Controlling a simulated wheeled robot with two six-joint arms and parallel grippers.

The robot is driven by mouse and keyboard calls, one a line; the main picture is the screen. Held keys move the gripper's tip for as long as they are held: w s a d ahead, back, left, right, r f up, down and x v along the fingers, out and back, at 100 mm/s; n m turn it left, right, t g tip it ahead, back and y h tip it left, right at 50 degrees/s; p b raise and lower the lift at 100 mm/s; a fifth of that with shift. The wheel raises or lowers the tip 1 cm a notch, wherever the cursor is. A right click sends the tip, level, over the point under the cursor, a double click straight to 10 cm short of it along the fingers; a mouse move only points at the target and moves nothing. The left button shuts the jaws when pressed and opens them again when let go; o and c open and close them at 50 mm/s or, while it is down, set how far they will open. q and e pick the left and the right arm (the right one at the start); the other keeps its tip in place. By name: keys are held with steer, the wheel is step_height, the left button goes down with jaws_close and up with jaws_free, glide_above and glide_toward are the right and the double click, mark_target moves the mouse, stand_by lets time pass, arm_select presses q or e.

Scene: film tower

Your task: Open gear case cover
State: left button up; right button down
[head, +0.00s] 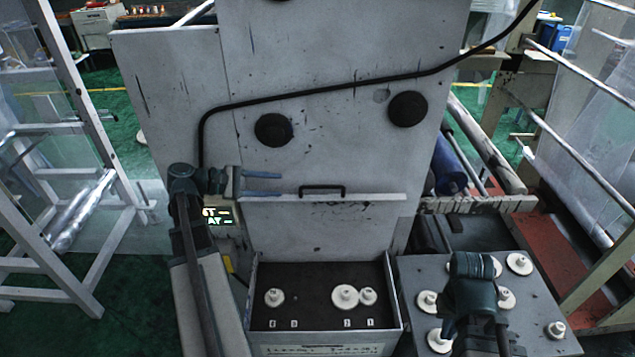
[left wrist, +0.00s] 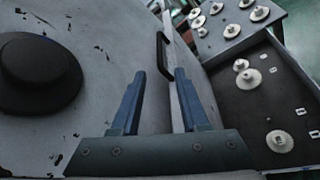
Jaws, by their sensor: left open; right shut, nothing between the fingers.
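The gear case (head: 325,344) is an open-topped box low in the middle of the head view, with white gears (head: 345,296) showing inside. A grey cover plate (head: 320,228) stands upright at its back. A black handle (head: 322,190) sits at the plate's top edge; the left wrist view shows the handle (left wrist: 162,52) just beyond my fingertips. My left gripper (head: 281,184) is open and empty, left of the handle and apart from it; its two fingers (left wrist: 159,73) fill the middle of the wrist view. My right gripper (head: 470,285) is at lower right, its fingers hidden.
A grey side table (head: 530,285) with several white gears stands at right, under my right arm. A tall grey panel (head: 330,130) with two black knobs (head: 273,129) and a black cable rises behind. A white ladder frame (head: 95,180) stands at left.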

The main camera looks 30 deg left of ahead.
mark_target(314, 188)
arm_select(q)
steer(key=b+x, duration=0.4)
steer(key=x, duration=0.8)
steer(key=shift+w+d+f, duration=0.3)
steer(key=shift+w+d, duration=0.25)
steer(key=shift+w, duration=0.1)
jaws_close()
stand_by(0.8)
